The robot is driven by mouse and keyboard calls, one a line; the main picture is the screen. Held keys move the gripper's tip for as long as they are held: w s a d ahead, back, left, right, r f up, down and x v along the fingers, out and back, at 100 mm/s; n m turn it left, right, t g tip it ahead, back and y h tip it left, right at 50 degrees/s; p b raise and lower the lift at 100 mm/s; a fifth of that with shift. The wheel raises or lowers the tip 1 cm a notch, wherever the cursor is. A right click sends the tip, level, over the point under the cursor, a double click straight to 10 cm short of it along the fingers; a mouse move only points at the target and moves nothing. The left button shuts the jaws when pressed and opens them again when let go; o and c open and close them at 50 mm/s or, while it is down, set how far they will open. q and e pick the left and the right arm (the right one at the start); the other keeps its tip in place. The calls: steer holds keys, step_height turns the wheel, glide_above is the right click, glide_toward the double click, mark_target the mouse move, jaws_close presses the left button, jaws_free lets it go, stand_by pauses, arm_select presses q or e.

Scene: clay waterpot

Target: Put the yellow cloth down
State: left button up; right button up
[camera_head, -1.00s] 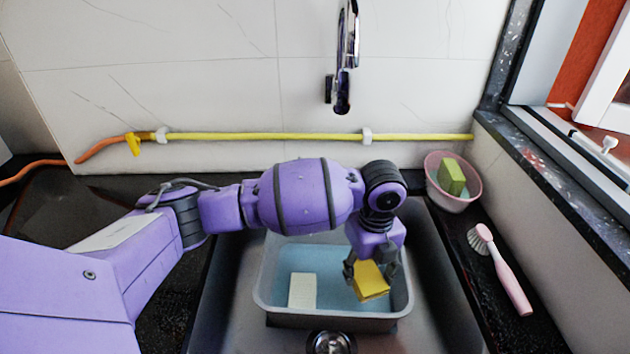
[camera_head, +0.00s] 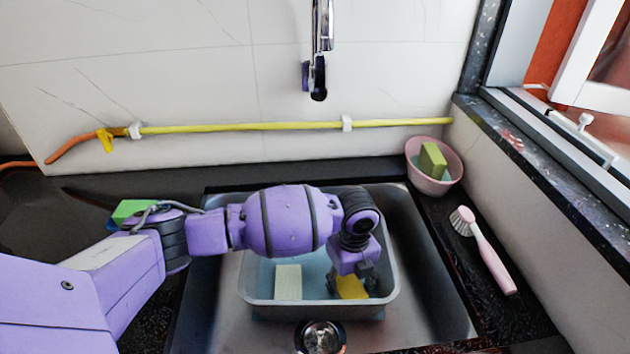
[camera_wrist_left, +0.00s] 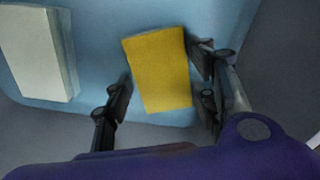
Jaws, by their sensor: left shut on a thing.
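The yellow cloth (camera_head: 351,289) is a small, thick folded block inside the grey basin in the sink. My left gripper (camera_head: 352,278) points down over the basin and is shut on the cloth. In the left wrist view the cloth (camera_wrist_left: 160,70) sits between the two dark fingers (camera_wrist_left: 163,92), slightly tilted, above or on the blue basin floor. I cannot tell whether it touches that floor. The gripper and wrist hide part of the cloth in the head view. My right gripper is not in view.
A pale block (camera_head: 288,283) lies in the basin (camera_head: 390,288), left of the cloth. A pink bowl (camera_head: 446,180) with a green sponge (camera_head: 432,160) and a pink brush (camera_head: 488,252) lie at right. A green object (camera_head: 133,211) shows behind my arm. A faucet (camera_head: 319,60) hangs above.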

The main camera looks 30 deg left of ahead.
mark_target(348, 285)
arm_select(q)
steer(key=o, duration=1.1)
steer(key=shift+w+r, duration=0.1)
steer(key=shift+c, duration=0.2)
steer(key=shift+r, duration=0.15)
step_height(348, 285, up, 12)
steer(key=p, duration=0.1)
steer(key=shift+p, duration=0.4)
